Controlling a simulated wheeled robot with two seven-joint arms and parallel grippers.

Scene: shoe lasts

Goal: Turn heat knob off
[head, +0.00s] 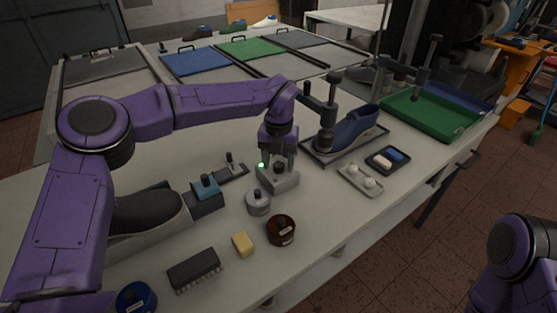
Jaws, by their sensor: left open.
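A small light-grey box (284,184) stands on the white table near the middle, with a dark round knob (279,167) on its top and a small lit green spot at its left. I take this for the heat knob. My left gripper (277,161) points down right over the box, its fingers open on either side of the knob. I cannot tell whether they touch it, nor which way the knob is turned. My right arm (520,260) shows only in part at the lower right, and its gripper is out of view.
Close in front of the box stand a grey metal pot (258,203) and a brown round tin (281,230). A yellow block (243,244) and a brush (194,270) lie nearer. A blue shoe on a stand (345,135) is behind right. A white tray (360,180) is to the right.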

